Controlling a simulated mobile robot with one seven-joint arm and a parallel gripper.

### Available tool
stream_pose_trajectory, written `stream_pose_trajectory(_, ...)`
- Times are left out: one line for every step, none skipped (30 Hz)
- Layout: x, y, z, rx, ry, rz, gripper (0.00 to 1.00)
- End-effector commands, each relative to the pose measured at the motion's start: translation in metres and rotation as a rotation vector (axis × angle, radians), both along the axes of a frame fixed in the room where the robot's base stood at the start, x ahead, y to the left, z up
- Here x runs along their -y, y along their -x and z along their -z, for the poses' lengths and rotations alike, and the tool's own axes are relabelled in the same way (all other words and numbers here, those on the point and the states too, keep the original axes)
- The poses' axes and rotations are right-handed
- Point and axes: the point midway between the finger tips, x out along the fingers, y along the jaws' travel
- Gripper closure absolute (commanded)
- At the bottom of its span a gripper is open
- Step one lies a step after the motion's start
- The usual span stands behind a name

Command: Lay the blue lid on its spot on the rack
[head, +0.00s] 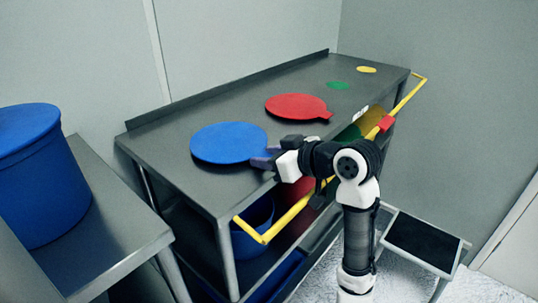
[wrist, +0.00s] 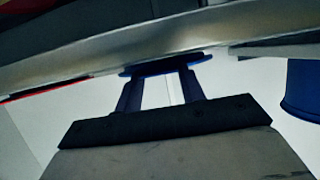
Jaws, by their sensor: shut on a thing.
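The blue lid (head: 228,143), a flat round disc with a handle tab on its right, is level at the near left end of the rack's top (head: 180,120). I cannot tell if it rests on the surface or hovers just above it. My gripper (head: 265,160) is shut on the tab at the rack's front edge. In the wrist view only a thin blue edge of the lid (wrist: 165,68) shows beyond the fingertips (wrist: 160,78). Any spot under the lid is hidden.
A red lid (head: 298,106), a green disc (head: 338,85) and a yellow disc (head: 366,70) lie farther along the top. A yellow rail (head: 290,215) runs along the front. Bins, one blue (head: 252,218), stand below. A large blue bin (head: 40,190) stands on the left table.

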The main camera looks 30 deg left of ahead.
Motion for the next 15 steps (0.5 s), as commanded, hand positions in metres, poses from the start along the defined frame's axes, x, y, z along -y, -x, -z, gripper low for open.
stream_pose_trajectory(0.0000, 0.0000, 0.0003, 0.000, -0.001, 0.000, 0.83)
stream_pose_trajectory(0.0000, 0.0000, 0.0003, 0.000, -0.001, 0.000, 0.83)
stream_pose_trajectory(0.0001, 0.0000, 0.0002, 0.000, -0.001, 0.000, 0.83)
stream_pose_trajectory(0.0001, 0.0000, 0.0002, 0.000, 0.000, 0.000, 0.83)
stream_pose_trajectory(0.0000, 0.0000, 0.0001, 0.000, -0.001, 0.000, 0.83)
stream_pose_trajectory(0.0000, 0.0000, 0.0001, 0.000, 0.000, 0.000, 0.83)
stream_pose_trajectory(0.0000, 0.0001, 0.0001, 0.000, 0.000, 0.000, 0.83)
stream_pose_trajectory(0.0000, 0.0001, 0.0001, 0.000, 0.000, 0.000, 0.83)
stream_pose_trajectory(0.0000, 0.0001, 0.0001, 0.000, 0.000, 0.000, 0.56)
stream_pose_trajectory(0.0000, 0.0001, 0.0001, 0.000, 0.000, 0.000, 0.52)
stream_pose_trajectory(0.0000, 0.0001, 0.0001, 0.000, 0.000, 0.000, 0.48)
stream_pose_trajectory(0.0000, 0.0001, 0.0001, 0.000, 0.000, 0.000, 0.43)
stream_pose_trajectory(0.0000, 0.0001, 0.0001, 0.000, 0.000, 0.000, 0.39)
stream_pose_trajectory(0.0000, 0.0001, 0.0001, 0.000, 0.000, 0.000, 0.35)
stream_pose_trajectory(0.0000, 0.0001, 0.0001, 0.000, 0.000, 0.000, 0.35)
